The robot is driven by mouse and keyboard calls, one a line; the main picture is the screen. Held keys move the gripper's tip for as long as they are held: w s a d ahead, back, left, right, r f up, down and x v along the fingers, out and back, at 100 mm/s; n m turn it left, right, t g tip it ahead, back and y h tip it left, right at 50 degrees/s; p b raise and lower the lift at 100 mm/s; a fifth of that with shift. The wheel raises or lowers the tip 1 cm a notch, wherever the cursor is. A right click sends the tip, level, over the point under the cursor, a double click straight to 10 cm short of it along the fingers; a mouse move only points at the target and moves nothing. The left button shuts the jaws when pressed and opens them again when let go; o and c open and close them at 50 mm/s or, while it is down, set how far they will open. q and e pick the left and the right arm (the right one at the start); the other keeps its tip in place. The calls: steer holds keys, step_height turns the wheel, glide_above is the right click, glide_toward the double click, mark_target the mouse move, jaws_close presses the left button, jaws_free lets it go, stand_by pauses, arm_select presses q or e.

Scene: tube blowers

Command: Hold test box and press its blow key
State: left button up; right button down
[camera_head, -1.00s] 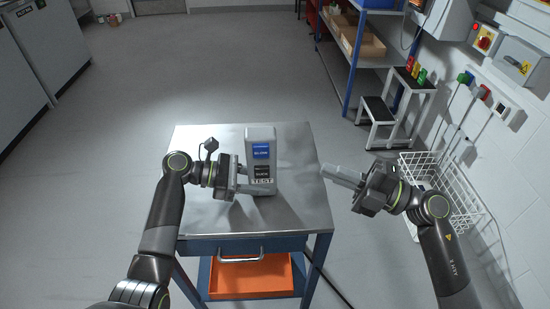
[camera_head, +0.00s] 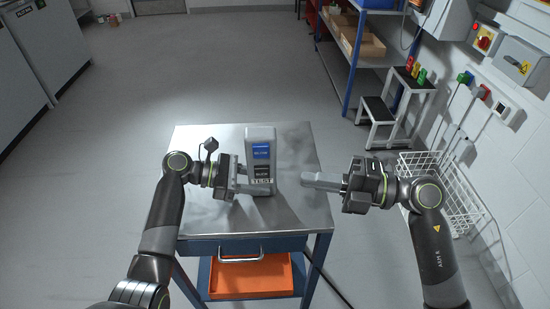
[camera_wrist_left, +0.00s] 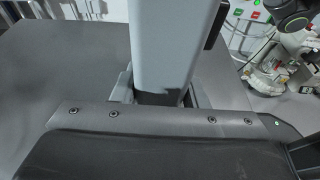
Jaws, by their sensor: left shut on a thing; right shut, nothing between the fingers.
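The grey test box (camera_head: 261,139) stands upright on the metal table, with a blue key panel (camera_head: 261,152) above a dark key panel (camera_head: 261,170) and the word TEST below. My left gripper (camera_head: 256,186) is shut on the lower part of the box from the left. In the left wrist view the box (camera_wrist_left: 170,45) rises between the fingers, its base partly hidden. My right gripper (camera_head: 304,180) is shut and empty, to the right of the box near the table's right edge, pointing left and apart from the box.
The metal table top (camera_head: 215,222) is otherwise clear. An orange bin (camera_head: 250,276) sits on the shelf below its drawer. A white wire basket (camera_head: 455,195) stands by the right wall, near my right arm. A step stool (camera_head: 400,105) and shelving (camera_head: 350,60) stand behind.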

mark_target(261, 152)
steer(key=w+a, duration=0.6)
steer(key=a, duration=0.1)
steer(key=shift+a, duration=0.15)
stand_by(0.5)
